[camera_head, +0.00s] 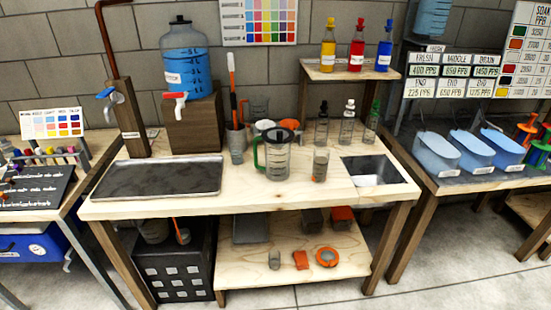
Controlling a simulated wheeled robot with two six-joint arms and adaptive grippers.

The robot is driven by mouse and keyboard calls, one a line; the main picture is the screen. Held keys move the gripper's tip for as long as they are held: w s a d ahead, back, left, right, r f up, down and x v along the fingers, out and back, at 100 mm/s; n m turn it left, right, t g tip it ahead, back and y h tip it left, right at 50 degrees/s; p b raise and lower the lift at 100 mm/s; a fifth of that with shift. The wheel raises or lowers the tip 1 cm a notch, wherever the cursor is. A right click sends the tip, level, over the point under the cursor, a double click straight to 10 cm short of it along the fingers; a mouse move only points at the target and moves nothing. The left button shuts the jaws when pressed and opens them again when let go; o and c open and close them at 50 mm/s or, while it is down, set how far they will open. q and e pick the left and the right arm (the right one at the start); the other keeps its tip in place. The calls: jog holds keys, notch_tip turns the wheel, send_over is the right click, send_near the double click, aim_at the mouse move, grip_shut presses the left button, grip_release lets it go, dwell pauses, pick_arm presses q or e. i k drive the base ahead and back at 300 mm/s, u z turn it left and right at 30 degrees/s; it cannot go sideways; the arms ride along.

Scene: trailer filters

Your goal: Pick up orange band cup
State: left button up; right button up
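A small clear cup (320,165) stands upright on the wooden workbench (235,203), right of the measuring jug (277,157). A small orange mark shows low on it; whether this is a full band I cannot tell. Behind the jug are orange-and-white round items (264,126), partly hidden. Neither of my grippers is in view, and nothing is seen touching the cup.
Several clear bottles (347,122) stand behind the cup. The bench's front strip is clear. Orange parts (327,257) lie on the lower shelf.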

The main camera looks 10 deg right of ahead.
aim_at(321, 157)
jog(key=k, duration=0.65)
jog(key=u, duration=0.55)
jog(key=i, duration=0.95)
jog(key=z, duration=0.35)
jog(key=i, duration=1.05)
jog(key=z, duration=0.9)
